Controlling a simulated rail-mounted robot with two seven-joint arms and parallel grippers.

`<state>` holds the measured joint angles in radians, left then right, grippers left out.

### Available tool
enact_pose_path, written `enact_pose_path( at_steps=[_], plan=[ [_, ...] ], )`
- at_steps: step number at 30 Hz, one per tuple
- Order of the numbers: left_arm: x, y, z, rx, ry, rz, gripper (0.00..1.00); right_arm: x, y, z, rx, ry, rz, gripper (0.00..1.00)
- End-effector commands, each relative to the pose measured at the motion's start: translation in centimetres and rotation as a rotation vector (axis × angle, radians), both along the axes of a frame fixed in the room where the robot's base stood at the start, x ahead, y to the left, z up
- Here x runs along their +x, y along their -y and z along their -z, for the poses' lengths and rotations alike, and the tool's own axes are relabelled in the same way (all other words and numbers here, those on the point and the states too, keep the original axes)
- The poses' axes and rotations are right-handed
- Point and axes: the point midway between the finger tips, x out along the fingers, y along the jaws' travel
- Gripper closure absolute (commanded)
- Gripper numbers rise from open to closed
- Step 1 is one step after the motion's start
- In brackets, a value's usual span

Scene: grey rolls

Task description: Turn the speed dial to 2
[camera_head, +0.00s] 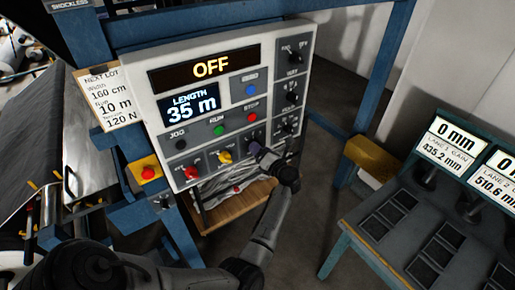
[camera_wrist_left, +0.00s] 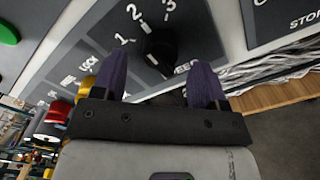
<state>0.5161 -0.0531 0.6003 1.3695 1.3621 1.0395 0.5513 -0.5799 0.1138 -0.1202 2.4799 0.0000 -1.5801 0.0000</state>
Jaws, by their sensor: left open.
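The speed dial (camera_wrist_left: 160,45) is a black knob on the grey panel in the left wrist view. The numbers 1, 2 and 3 are printed in an arc beside it, and its label is partly covered. I cannot tell clearly which number it points to. My left gripper (camera_wrist_left: 158,76) is open, with one purple finger on each side of the dial's near end. Whether the fingers touch it I cannot tell. In the head view the left gripper (camera_head: 257,151) is at the panel's lower right and largely hides the dial. My right gripper is not in view.
The control panel (camera_head: 137,65) shows OFF and LENGTH 35 m. A yellow knob (camera_head: 225,157) and a red knob (camera_head: 191,172) sit left of my gripper, with push buttons above. More black knobs (camera_head: 290,57) line the right side. A console (camera_head: 420,225) stands at right.

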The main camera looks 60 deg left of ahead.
Motion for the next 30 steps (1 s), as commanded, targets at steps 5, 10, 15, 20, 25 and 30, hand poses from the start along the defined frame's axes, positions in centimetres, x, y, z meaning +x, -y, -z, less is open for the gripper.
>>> enact_pose_path(
  at_steps=[5,10,15,20,25,30],
  plan=[
    [0.2,3.8,0.3,-0.002,0.001,0.002,0.33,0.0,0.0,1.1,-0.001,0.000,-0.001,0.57],
    [0.3,7.0,0.3,-0.002,0.001,0.001,0.33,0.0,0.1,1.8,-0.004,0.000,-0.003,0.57],
    [0.4,9.5,0.2,-0.001,0.001,0.001,0.33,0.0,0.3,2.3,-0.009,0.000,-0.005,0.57],
    [0.5,10.8,0.1,0.000,-0.001,0.000,0.33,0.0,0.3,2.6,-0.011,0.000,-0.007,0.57],
    [0.5,11.4,0.0,0.001,-0.001,0.001,0.33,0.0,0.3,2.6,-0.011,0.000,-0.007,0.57],
    [0.5,11.4,0.0,0.001,-0.001,0.000,0.33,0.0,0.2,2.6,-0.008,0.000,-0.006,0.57]
  ],
)
